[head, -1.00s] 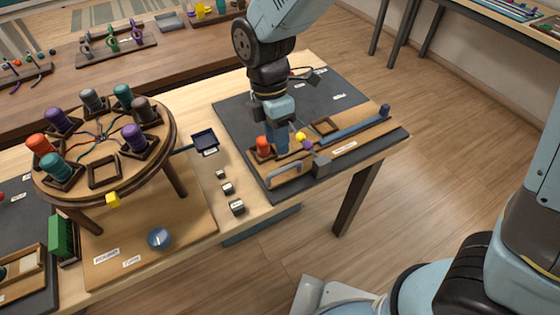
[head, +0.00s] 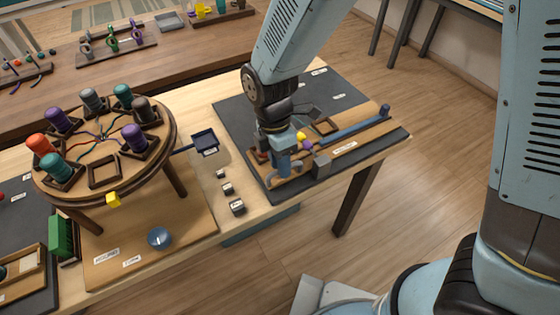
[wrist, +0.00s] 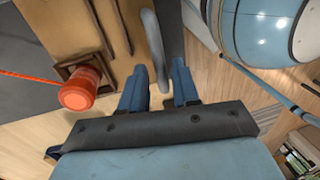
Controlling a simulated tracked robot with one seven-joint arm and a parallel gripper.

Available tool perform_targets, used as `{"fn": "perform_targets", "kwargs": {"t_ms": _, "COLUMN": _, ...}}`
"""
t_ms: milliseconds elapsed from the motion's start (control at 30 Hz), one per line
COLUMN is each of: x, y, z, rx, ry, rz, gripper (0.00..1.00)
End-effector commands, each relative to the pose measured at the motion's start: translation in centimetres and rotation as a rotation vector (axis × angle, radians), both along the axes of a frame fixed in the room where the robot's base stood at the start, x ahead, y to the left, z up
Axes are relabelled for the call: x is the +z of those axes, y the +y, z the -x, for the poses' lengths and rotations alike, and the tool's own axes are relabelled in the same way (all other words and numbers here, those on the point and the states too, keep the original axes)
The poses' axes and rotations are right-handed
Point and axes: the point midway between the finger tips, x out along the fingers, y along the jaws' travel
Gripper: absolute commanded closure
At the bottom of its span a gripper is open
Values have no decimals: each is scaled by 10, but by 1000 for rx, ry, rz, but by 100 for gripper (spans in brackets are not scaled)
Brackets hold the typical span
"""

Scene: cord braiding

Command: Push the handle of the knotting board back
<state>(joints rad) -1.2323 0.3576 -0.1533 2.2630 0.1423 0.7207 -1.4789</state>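The wooden knotting board (head: 366,135) lies on a dark mat at the near right part of the table. Its grey bar handle (wrist: 155,45) is near the board's front left edge; in the head view my gripper mostly covers it. My gripper (head: 284,172) is low over the handle and points down. In the wrist view its two blue fingers (wrist: 158,90) are apart, with the handle between them; I cannot tell whether they touch it. An orange bobbin (wrist: 78,92) with a cord sits in a square holder beside the gripper.
A grey block (head: 321,167) stands right of the gripper, with yellow and purple balls close behind it. A blue bar (head: 355,123) lies along the board. The round braiding stand (head: 95,165) with several bobbins is at left, and small labelled blocks lie between.

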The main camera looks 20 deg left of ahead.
Motion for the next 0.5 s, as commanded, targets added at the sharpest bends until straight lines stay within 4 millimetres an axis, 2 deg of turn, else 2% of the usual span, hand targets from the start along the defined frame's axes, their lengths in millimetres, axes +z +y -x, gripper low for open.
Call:
{"fn": "perform_targets", "kwargs": {"t_ms": 33, "x": 0, "y": 0, "z": 0, "rx": 0, "ry": 0, "rz": 0, "gripper": 74}}
{"fn": "perform_targets", "kwargs": {"t_ms": 300, "x": 0, "y": 0, "z": 0, "rx": 0, "ry": 0, "rz": 0, "gripper": 100}}
{"fn": "perform_targets", "kwargs": {"t_ms": 500, "x": 0, "y": 0, "z": 0, "rx": 0, "ry": 0, "rz": 0, "gripper": 100}}
